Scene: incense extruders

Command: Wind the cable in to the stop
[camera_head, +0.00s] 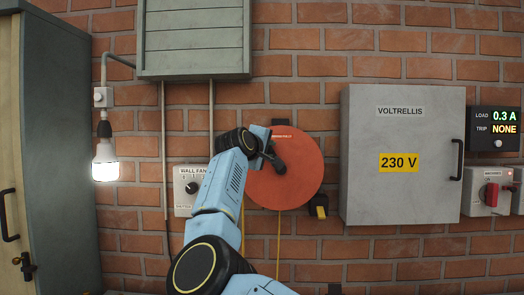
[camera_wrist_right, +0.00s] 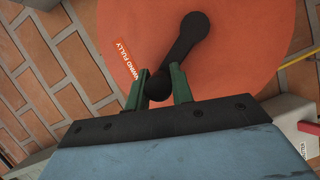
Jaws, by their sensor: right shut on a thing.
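The orange cable reel (camera_head: 300,185) is a round disc on the brick wall; it fills much of the right wrist view (camera_wrist_right: 240,60). Its black crank runs from a hub (camera_wrist_right: 195,22) to a round knob (camera_wrist_right: 158,90). An orange "WIND FULLY" label (camera_wrist_right: 127,62) lies beside the crank. My right gripper (camera_wrist_right: 160,86) has its green fingers on both sides of the knob and is shut on it. In the head view the arm partly hides the reel and gripper (camera_head: 268,150). Yellow cable (camera_head: 278,235) hangs below the reel. My left gripper is not in view.
A black and yellow piece (camera_head: 319,206) sits at the reel's lower right. A grey 230 V cabinet (camera_head: 400,190) stands close to the right. A wall-fan switch (camera_head: 190,190) and a lit bulb (camera_head: 105,165) are to the left. A green slatted box (camera_head: 195,40) hangs above.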

